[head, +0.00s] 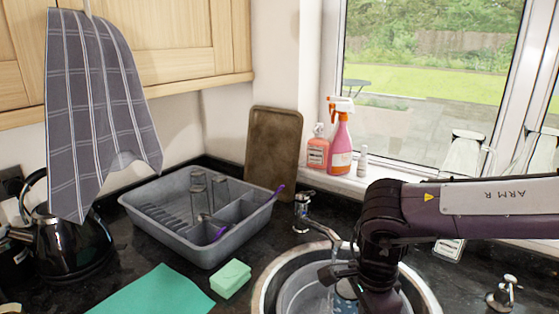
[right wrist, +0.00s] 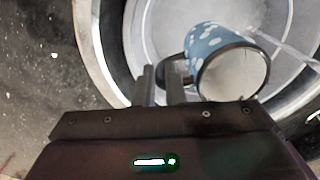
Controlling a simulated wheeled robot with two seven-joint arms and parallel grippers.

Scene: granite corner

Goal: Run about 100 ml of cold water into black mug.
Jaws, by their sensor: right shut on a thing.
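The mug in the sink is blue with white spots and a dark rim, not plain black. It shows in the right wrist view (right wrist: 205,48) and partly in the head view (head: 346,303). My right gripper (right wrist: 160,72) is shut on its dark handle, and the mug is over the basin. The mug's pale opening faces the wrist camera; I cannot tell whether it holds water. The chrome tap (head: 303,212) has its spout reaching over the basin close to my right gripper. A thin pale streak beside the mug may be water or the spout. My left gripper is not in view.
A round steel sink (head: 263,298) lies under my right arm. A grey dish rack (head: 150,212), green sponge (head: 231,278) and teal cloth (head: 160,292) are to its left. A black kettle (head: 75,245) stands far left. Spray bottles (head: 341,145) stand on the sill.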

